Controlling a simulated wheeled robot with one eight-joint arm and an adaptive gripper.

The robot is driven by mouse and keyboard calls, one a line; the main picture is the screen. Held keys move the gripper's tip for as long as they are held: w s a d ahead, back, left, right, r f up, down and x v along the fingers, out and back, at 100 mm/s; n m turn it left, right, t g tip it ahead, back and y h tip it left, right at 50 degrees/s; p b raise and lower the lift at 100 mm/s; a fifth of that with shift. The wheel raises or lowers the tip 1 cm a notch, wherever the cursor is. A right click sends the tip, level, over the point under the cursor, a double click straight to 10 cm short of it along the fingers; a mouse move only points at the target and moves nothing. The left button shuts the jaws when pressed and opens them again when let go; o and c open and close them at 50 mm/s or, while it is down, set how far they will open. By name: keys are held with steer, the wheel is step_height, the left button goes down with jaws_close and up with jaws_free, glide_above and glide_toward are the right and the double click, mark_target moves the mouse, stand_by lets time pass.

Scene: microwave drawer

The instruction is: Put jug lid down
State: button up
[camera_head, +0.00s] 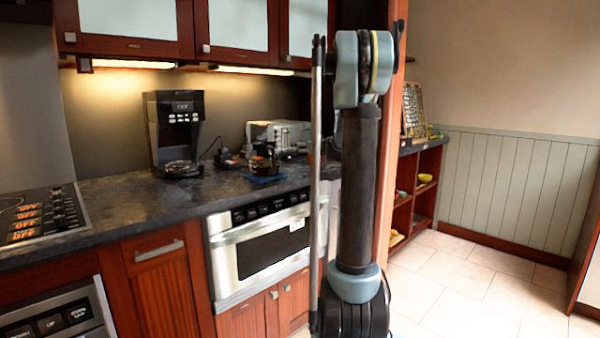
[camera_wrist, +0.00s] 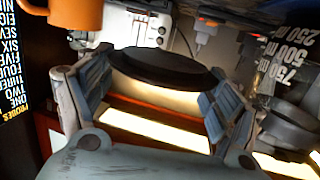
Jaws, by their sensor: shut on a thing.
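In the wrist view my gripper (camera_wrist: 155,80) is shut on the jug lid (camera_wrist: 150,66), a round dark disc held between the two grey fingers. A see-through jug (camera_wrist: 284,75) with white volume marks stands to the right of the fingers, apart from the lid. In the head view, a dark jug-like thing (camera_head: 263,163) sits on the counter, too small to make out well. I cannot make out my gripper or the lid in the head view.
The dark counter (camera_head: 120,203) holds a black coffee maker (camera_head: 175,133) and a white toaster (camera_head: 280,134). An orange mug (camera_wrist: 75,14) is at the wrist view's upper left. The counter between cooktop (camera_head: 40,215) and coffee maker is clear.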

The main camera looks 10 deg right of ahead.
glide_above(303, 172)
steer(key=f, duration=0.2)
steer(key=w+f, duration=0.1)
steer(key=f, duration=0.1)
steer(key=shift+f, duration=0.3)
step_height(303, 172, down, 4)
steer(key=shift+s+r, duration=0.1)
steer(key=shift+r, duration=0.15)
steer(key=shift+f, duration=0.45)
steer(key=shift+s+a+f, duration=0.1)
steer(key=shift+s+f, duration=0.05)
steer(key=o, duration=0.9)
steer(key=shift+s+f, duration=0.1)
steer(key=shift+s, duration=0.05)
steer(key=shift+c, duration=0.2)
steer(key=v, duration=1.2)
steer(key=shift+r, duration=0.2)
